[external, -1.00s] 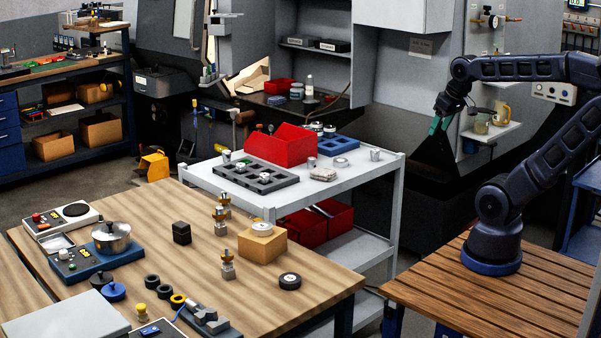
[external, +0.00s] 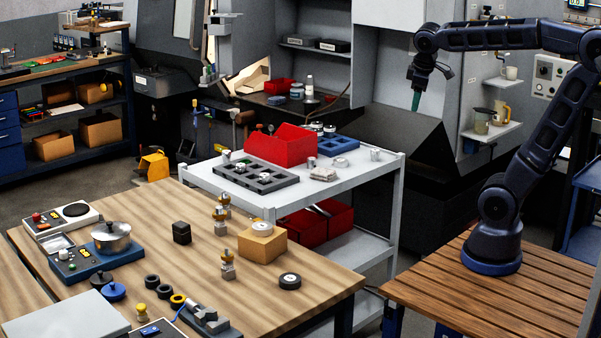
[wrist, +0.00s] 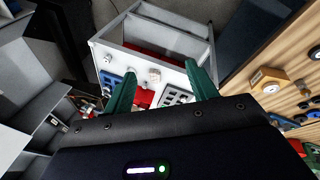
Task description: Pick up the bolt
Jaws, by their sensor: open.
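I cannot single out the bolt for certain. Small metal pieces stand on the grey cart (external: 395,166): a short upright cylinder (external: 311,162) beside the red bin (external: 279,146), and another small metal piece (external: 375,154) near the cart's right end. Either is too small to name surely. My gripper (external: 416,102) is raised in the air behind and to the right of the cart, pointing down. In the wrist view its green fingers (wrist: 160,70) are apart, with nothing between them; the cart top lies well beyond them.
A dark tray with compartments (external: 290,182) and a blue tray (external: 350,143) also lie on the cart. The wooden table (external: 170,225) holds a cardboard-coloured block (external: 262,243), several brass-and-steel pieces and a black puck (external: 290,281). Grey machine panels stand behind my arm.

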